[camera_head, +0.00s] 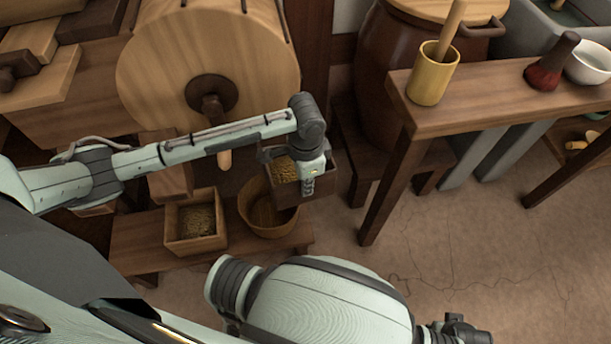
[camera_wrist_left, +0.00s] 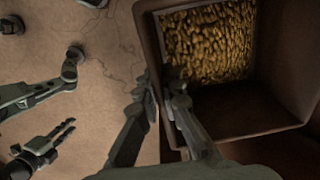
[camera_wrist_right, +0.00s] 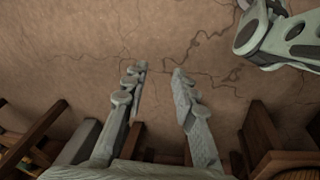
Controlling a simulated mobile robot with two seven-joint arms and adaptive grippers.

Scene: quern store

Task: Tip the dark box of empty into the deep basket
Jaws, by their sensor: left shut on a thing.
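My left gripper (camera_head: 308,184) is shut on a side wall of the dark box (camera_head: 325,180) and holds it raised. The box is a dark brown open square one. The left wrist view shows golden grain (camera_wrist_left: 210,40) in it, heaped toward one end with bare wall and floor at the other. The deep basket (camera_head: 268,222) is a round wooden tub on the low bench, partly hidden behind the box, which hangs just above and right of it. My right gripper (camera_wrist_right: 159,72) is open and empty over bare floor, away from the box and basket.
A light square wooden box (camera_head: 196,237) of grain stands left of the basket on the low bench (camera_head: 150,258). A big wooden drum (camera_head: 200,60) is behind. Open floor (camera_head: 470,240) lies in front.

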